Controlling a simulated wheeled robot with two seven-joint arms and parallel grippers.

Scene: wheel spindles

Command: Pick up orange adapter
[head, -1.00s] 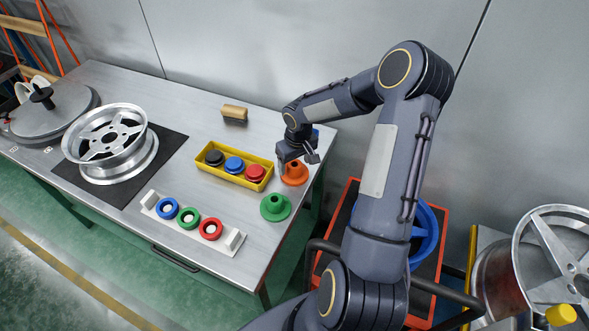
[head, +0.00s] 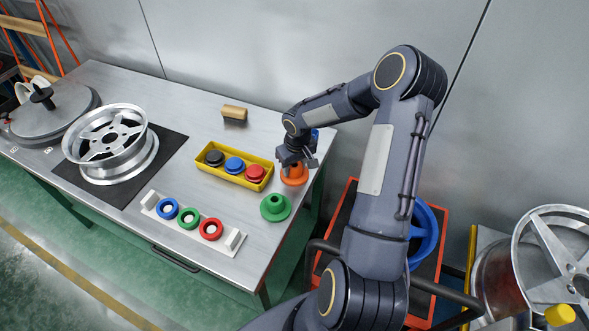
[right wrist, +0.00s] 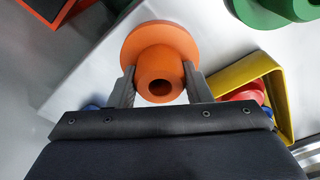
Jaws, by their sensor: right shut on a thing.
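The orange adapter (head: 294,178) stands on the steel table near its right edge, flange down. In the right wrist view the orange adapter (right wrist: 159,50) shows its wide flange and its narrower neck with a dark bore. My right gripper (head: 292,165) is over it from above. The right gripper's two fingers (right wrist: 160,84) lie on either side of the neck and are shut on it. The flange appears to rest on the table. My left gripper is not in view.
A green adapter (head: 275,207) stands just in front. A yellow tray (head: 223,174) with black, blue and red pieces is close on the left. A white rack (head: 190,232) holds coloured rings. A wheel (head: 112,140) lies on a dark mat further left.

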